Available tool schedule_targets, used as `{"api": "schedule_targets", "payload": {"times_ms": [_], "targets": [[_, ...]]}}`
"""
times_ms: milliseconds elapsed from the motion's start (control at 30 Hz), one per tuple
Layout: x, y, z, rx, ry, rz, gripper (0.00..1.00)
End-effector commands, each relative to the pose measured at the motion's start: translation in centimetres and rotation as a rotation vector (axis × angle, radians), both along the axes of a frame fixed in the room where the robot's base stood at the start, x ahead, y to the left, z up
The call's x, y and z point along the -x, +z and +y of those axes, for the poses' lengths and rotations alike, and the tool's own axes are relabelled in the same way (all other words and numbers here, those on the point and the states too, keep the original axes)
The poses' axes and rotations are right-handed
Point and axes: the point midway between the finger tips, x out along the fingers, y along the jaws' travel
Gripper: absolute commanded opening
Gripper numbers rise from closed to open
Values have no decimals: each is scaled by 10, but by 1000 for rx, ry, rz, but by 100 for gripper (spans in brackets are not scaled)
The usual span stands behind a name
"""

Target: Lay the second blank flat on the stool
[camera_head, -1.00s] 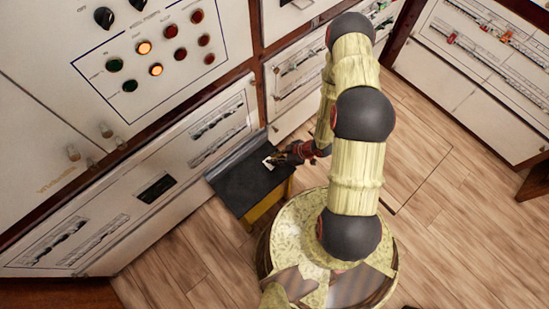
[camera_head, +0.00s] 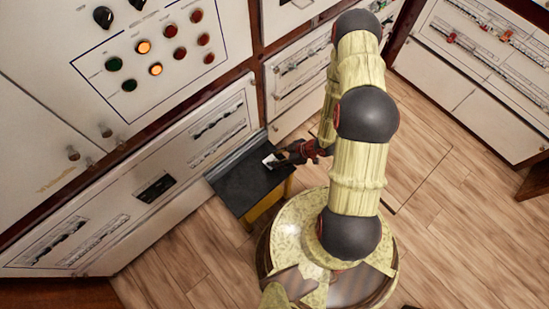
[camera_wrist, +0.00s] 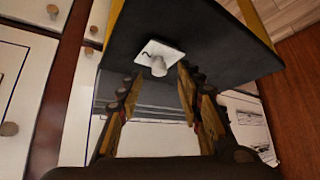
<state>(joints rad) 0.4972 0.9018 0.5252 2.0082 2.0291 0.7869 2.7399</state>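A white square blank with a round knob (camera_wrist: 160,53) lies on the dark top of the stool (camera_wrist: 215,45), and its flat face looks to rest on it. In the head view the blank (camera_head: 269,160) is a small white patch near the back right of the stool top (camera_head: 240,190). My gripper (camera_head: 279,161) is just right of the blank. In the wrist view my gripper (camera_wrist: 158,77) has its fingers apart, with the knob just beyond the gap and nothing visibly held.
White cabinet panels (camera_head: 150,190) with breaker rows stand close behind the stool. A control panel with lamps and knobs (camera_head: 155,50) is above. Another cabinet (camera_head: 470,70) stands at the right. Wooden floor (camera_head: 430,180) is open to the right.

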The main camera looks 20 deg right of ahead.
Motion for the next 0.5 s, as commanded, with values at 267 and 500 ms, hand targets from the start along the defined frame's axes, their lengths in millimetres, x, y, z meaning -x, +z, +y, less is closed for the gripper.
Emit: {"api": "schedule_targets", "payload": {"times_ms": [267,500], "targets": [[20,44,-31,3,-5,-4,36],[35,72,-49,2,-4,-3,36]]}}
